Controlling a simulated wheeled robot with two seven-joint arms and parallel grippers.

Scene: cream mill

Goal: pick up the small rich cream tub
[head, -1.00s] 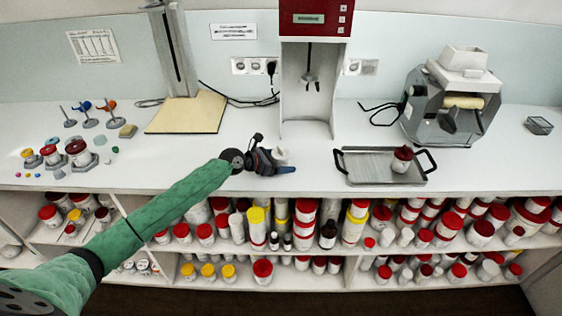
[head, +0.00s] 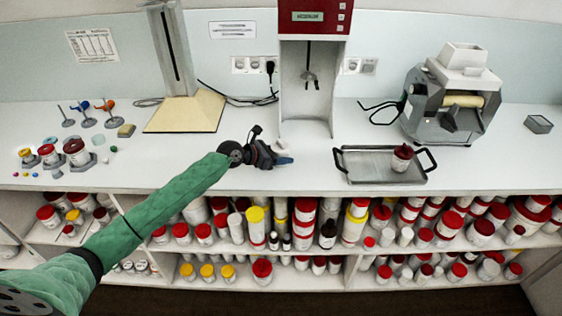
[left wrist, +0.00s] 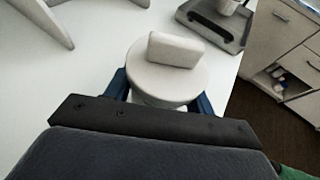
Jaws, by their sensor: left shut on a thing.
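My left gripper (head: 276,157) is above the middle of the bench, near the front of the red-topped machine. In the left wrist view its blue fingers (left wrist: 160,98) are on either side of a white round piece with a raised block on top (left wrist: 168,82), and are shut on it. Its sides are partly hidden by the gripper, and no label shows, so I cannot tell whether it is the small rich cream tub. A red-lidded tub (head: 402,158) stands on the metal tray (head: 365,174) to the right. My right gripper is not in view.
A red-topped machine (head: 309,70) stands behind the gripper and a roller mill (head: 455,105) at the right. Several pots (head: 77,152) stand at the left. Shelves below (head: 320,255) hold many red- and yellow-lidded tubs. The bench between gripper and tray is clear.

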